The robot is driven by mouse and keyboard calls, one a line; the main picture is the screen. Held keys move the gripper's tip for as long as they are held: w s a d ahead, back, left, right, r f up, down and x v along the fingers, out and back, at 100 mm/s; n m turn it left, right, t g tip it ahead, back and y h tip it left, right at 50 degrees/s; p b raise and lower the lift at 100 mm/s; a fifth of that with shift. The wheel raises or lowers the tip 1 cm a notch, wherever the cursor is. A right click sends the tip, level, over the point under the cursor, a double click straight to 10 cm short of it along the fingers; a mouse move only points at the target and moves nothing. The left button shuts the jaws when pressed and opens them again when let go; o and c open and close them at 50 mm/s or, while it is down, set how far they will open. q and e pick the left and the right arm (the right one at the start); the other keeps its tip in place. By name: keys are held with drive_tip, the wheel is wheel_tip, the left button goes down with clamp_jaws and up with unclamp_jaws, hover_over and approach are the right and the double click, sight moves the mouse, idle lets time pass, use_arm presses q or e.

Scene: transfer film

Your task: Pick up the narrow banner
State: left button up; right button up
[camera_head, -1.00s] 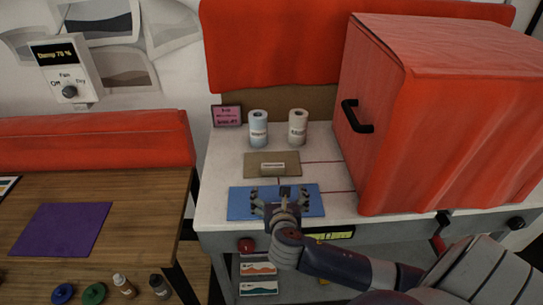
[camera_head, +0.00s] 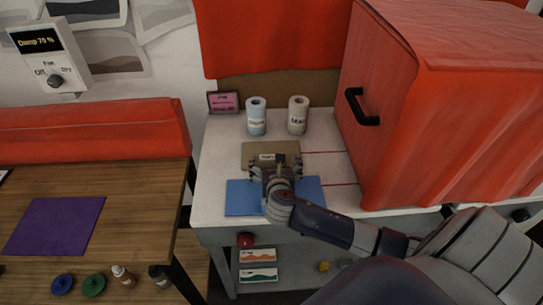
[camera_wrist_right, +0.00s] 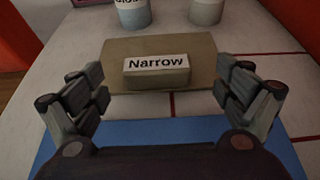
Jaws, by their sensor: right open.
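The narrow banner shows as a small tan block with a white label reading "Narrow" (camera_wrist_right: 157,76). It lies on a tan board (camera_wrist_right: 204,58) on the white table; in the head view its label (camera_head: 267,157) is partly behind my gripper. My right gripper (camera_head: 275,167) is open above the near edge of the tan board. In the right wrist view its two fingers (camera_wrist_right: 160,98) stand apart, one on each side of the block, and do not touch it. My left gripper is not in view.
A blue mat (camera_head: 242,198) lies in front of the tan board. Two rolls, blue (camera_head: 256,117) and beige (camera_head: 298,115), stand behind. A big red box with a black handle (camera_head: 400,110) stands right. A wooden table with a purple sheet (camera_head: 55,226) is left.

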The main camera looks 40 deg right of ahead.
sight(272, 157)
drive_tip(key=x, duration=0.1)
drive_tip(key=p+x, duration=0.1)
drive_tip(key=x, duration=0.1)
drive_tip(key=shift+w+r, duration=0.15)
drive_tip(key=shift+w, duration=0.3)
drive_tip(key=shift+w+d, duration=0.15)
drive_tip(key=shift+w, duration=0.1)
drive_tip(key=shift+w+d+f, duration=0.1)
drive_tip(key=shift+f, duration=0.15)
drive_tip(key=shift+c, duration=0.3)
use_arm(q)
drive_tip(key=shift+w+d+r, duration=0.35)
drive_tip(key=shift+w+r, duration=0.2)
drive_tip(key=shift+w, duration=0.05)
use_arm(e)
drive_tip(key=c, duration=1.1)
